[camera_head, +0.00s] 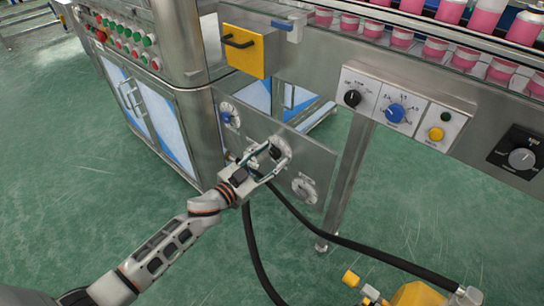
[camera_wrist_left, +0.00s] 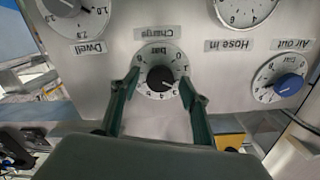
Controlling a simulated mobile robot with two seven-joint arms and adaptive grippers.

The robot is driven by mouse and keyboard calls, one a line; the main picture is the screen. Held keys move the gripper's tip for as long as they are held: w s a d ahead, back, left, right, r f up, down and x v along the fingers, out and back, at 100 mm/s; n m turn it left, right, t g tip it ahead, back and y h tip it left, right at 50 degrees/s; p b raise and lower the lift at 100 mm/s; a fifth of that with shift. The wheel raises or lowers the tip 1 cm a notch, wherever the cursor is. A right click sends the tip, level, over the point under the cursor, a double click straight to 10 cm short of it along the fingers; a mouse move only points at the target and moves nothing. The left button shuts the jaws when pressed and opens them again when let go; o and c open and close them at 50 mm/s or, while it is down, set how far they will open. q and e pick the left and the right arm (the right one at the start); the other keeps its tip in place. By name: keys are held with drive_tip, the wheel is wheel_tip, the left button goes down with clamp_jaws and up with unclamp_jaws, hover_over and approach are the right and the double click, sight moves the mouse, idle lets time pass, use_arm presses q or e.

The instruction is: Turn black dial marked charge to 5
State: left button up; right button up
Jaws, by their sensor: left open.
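The black charge dial (camera_wrist_left: 160,78) sits on a round white scale under an upside-down "Charge" label in the left wrist view. It also shows in the head view as a dark knob (camera_head: 275,152) on the low metal panel (camera_head: 320,160). My left gripper (camera_wrist_left: 160,90) is open, with one finger on each side of the dial. In the head view my left gripper (camera_head: 269,158) reaches the panel from the lower left. I cannot tell whether the fingers touch the knob. The dial's exact setting is too small to read. My right gripper is out of view.
The blue Air out dial (camera_wrist_left: 288,85), Hose in gauge (camera_wrist_left: 245,8) and Dwell dial (camera_wrist_left: 72,12) surround the charge dial. A yellow box (camera_head: 245,52) with a black handle is above the panel. A black hose (camera_head: 350,243) runs below. Green floor is open at left.

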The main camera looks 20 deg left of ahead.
use_arm(q)
drive_tip(key=shift+w, duration=0.15)
drive_tip(key=c, duration=1.1)
